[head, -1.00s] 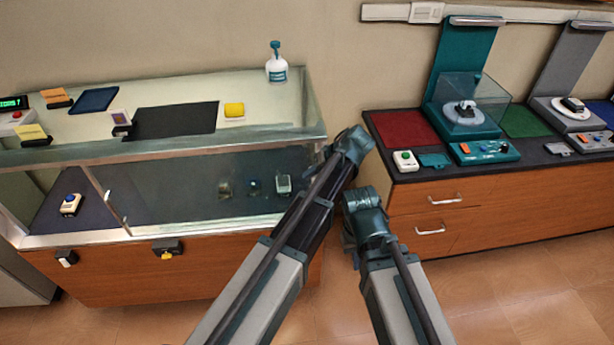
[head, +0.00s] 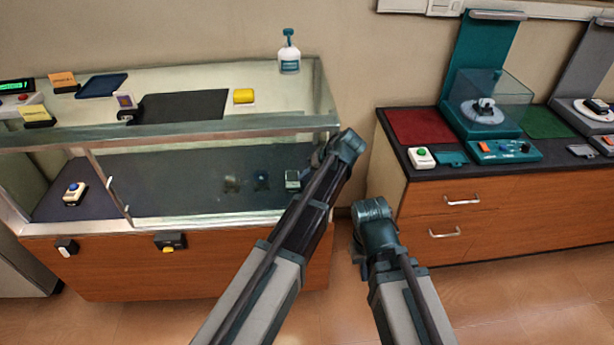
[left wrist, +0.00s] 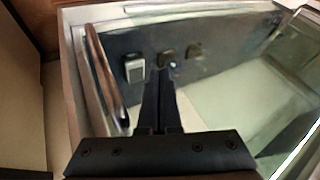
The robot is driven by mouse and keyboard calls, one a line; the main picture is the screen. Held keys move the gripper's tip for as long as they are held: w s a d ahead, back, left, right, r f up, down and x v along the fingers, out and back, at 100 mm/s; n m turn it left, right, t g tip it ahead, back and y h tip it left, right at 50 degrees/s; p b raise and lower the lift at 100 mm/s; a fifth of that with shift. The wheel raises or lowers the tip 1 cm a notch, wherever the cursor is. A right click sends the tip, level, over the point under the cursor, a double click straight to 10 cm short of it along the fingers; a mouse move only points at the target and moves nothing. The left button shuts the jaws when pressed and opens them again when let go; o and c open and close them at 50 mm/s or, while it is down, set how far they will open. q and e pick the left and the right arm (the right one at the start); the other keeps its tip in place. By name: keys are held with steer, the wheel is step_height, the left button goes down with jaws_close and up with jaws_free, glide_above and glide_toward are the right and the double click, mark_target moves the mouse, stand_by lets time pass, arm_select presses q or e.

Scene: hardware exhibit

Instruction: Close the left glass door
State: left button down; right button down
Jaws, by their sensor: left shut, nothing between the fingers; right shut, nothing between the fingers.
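The glass display case (head: 180,225) stands at the left with a glass front. An upright metal door edge (head: 108,186) with a small handle divides the front. I cannot tell exactly how far the left door is open. My left gripper (head: 318,157) is at the case's right end, mostly hidden by its wrist. In the left wrist view its fingers (left wrist: 160,80) are shut and empty, over the case. My right gripper (head: 358,268) is low, right of the case, shut and empty.
Black boxes (head: 170,241) are on the wooden front. A wooden counter (head: 490,205) with devices stands at the right. The floor in front is clear.

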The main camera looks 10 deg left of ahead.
arm_select(q)
steer(key=s+a, duration=0.4)
steer(key=a, duration=1)
steer(key=s+a, duration=0.4)
steer(key=a, duration=1.1)
steer(key=s+a, duration=0.4)
steer(key=a, duration=1)
steer(key=shift+s+a, duration=0.25)
steer(key=shift+a, duration=0.05)
steer(key=shift+s+a, duration=0.1)
steer(key=shift+a, duration=0.15)
steer(key=shift+a, duration=0.1)
steer(key=shift+r, duration=0.15)
steer(key=shift+s+r+p, duration=0.1)
steer(key=shift+r+p, duration=0.25)
steer(key=shift+p, duration=0.2)
steer(key=p, duration=0.7)
glide_toward(155, 185)
steer(key=shift+s+d+r, duration=0.1)
steer(key=shift+d+r, duration=0.15)
steer(key=shift+d, duration=0.5)
